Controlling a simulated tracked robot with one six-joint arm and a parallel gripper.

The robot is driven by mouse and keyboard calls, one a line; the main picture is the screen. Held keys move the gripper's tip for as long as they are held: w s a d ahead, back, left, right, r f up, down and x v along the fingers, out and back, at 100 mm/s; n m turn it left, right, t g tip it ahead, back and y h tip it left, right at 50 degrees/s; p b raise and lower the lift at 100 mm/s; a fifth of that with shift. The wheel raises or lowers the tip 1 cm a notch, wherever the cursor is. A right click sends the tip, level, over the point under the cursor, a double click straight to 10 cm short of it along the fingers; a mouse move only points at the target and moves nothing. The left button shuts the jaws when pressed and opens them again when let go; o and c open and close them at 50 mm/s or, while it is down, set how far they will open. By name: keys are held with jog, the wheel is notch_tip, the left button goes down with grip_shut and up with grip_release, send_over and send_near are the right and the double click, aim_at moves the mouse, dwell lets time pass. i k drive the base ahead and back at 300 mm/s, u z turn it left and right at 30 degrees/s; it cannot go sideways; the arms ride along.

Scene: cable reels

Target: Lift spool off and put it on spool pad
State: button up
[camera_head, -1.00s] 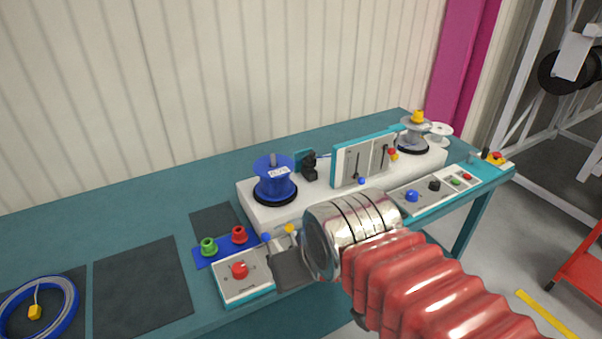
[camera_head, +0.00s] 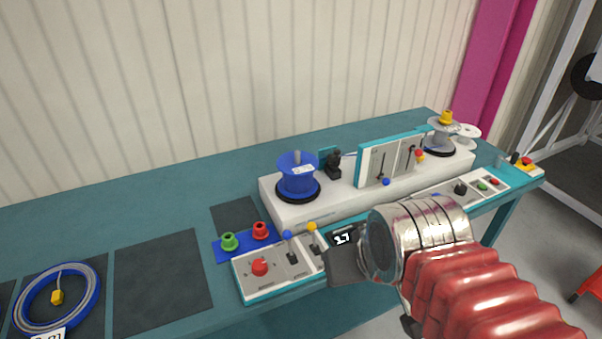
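A blue spool (camera_head: 297,176) with a white label stands upright on a black round base on the white machine bed. A silver spool (camera_head: 440,137) with a yellow knob on top stands at the bed's far right end. Dark flat pads lie on the teal table: a large one (camera_head: 160,281) at the left and a small one (camera_head: 233,214) left of the bed. I cannot tell which is the spool pad. My gripper (camera_head: 345,262) is in front of the bed, below and right of the blue spool and apart from it. My wrist partly hides its fingers, so their opening is unclear.
A control box (camera_head: 260,268) with a red button and levers sits at the front edge. Green and red knobs (camera_head: 244,236) stand on a blue plate behind it. An upright panel (camera_head: 392,160) stands right of the blue spool. A blue cable coil (camera_head: 57,298) lies far left.

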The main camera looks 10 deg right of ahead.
aim_at(297, 182)
jog(key=u, duration=1.15)
jog(key=i, duration=0.35)
jog(key=z, duration=0.15)
